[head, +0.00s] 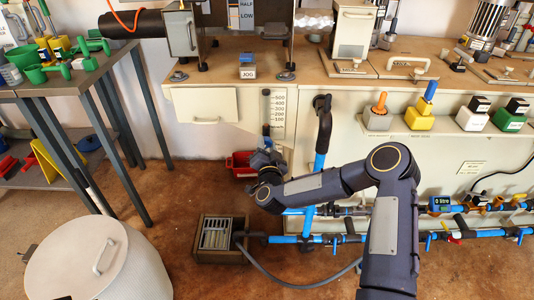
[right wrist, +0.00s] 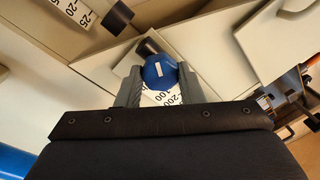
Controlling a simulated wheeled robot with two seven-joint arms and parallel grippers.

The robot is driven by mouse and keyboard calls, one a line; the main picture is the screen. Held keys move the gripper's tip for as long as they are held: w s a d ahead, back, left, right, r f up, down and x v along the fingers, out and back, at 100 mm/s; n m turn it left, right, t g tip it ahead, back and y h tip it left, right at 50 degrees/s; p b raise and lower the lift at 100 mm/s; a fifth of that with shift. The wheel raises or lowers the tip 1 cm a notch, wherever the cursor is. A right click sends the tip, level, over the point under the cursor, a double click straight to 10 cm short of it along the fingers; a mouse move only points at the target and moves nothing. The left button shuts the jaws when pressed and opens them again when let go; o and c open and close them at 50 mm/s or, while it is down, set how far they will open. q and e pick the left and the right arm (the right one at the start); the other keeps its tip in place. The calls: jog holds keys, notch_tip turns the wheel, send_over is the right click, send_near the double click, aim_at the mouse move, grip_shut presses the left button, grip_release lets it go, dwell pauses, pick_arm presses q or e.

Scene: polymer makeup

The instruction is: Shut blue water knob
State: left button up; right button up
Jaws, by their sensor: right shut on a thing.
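The blue water knob (right wrist: 159,71) has a round face with a white mark and shows in the right wrist view. It sits between the two grey fingers of my right gripper (right wrist: 159,82), which is shut on it. In the head view my right gripper (head: 264,158) is at the front panel of the cream machine, just below the white scale strip (head: 279,107). The knob is mostly hidden there by the gripper, and its turn angle is hard to tell. My left gripper is not in view.
A black and blue vertical pipe (head: 323,130) stands close to the right of my gripper. A red bin (head: 241,163) is behind it on the left. A grey-brown crate (head: 219,240) and a white drum (head: 97,260) stand on the floor. Blue pipes run low along the right.

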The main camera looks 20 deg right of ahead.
jog(key=m+b, duration=0.4)
jog(key=m, duration=0.1)
jog(key=m+h+b, duration=0.1)
jog(key=m+b, duration=0.8)
jog(key=m, duration=0.1)
jog(key=shift+a+f+h, duration=0.15)
jog(key=shift+f+h, duration=0.2)
jog(key=shift+h, duration=0.05)
jog(key=m+b, duration=0.2)
jog(key=m, duration=0.1)
jog(key=shift+b, duration=0.3)
jog(key=shift+r+m+g+h+b, duration=0.15)
jog(key=shift+m+g+h+b, duration=0.2)
jog(key=shift+m, duration=0.65)
jog(key=m, duration=0.2)
jog(key=shift+r+m, duration=0.1)
jog(key=shift+m, duration=0.3)
jog(key=m+g, duration=0.1)
jog(key=m, duration=0.2)
jog(key=shift+m, duration=2.5)
